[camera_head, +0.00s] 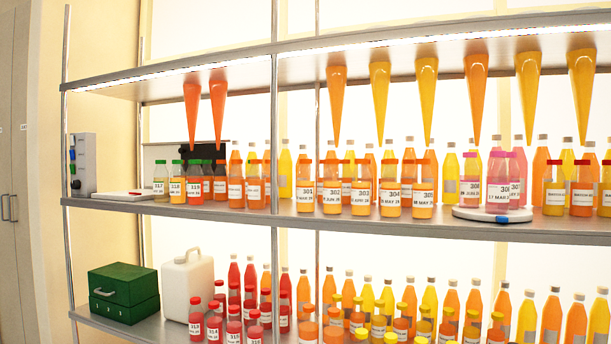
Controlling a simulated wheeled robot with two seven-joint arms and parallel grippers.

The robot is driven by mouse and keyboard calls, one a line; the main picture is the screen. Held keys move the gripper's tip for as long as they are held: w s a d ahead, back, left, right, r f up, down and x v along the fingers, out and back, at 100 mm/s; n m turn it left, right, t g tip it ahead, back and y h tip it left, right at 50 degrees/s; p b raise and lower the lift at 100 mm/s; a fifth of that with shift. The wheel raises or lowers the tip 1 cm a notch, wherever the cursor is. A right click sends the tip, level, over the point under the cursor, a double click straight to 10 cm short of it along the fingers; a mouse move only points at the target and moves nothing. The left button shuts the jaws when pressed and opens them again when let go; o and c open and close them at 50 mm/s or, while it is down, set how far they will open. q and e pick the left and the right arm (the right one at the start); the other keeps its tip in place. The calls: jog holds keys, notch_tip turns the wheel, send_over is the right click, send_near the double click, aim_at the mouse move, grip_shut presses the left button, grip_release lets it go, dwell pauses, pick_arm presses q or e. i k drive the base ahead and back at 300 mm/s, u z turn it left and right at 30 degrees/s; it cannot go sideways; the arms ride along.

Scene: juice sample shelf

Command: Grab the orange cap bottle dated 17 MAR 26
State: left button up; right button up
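Neither of my grippers is in view. On the middle shelf a row of orange-cap bottles holds orange juice, with numbered, dated white labels: bottle 301 (305,176), bottle 302 (332,177), bottle 303 (361,177), bottle 304 (390,178) and bottle 305 (423,180).
Green-cap bottles (177,182) stand left of the row, and taller bottles stand close behind. Orange and yellow cones (426,95) hang from the upper shelf (250,70). Below are a green box (125,285), a white jug (186,290) and red-cap bottles (214,322).

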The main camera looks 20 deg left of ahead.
aim_at(306, 177)
jog(key=u, duration=1.95)
jog(key=i, duration=2.7)
jog(key=z, duration=1.9)
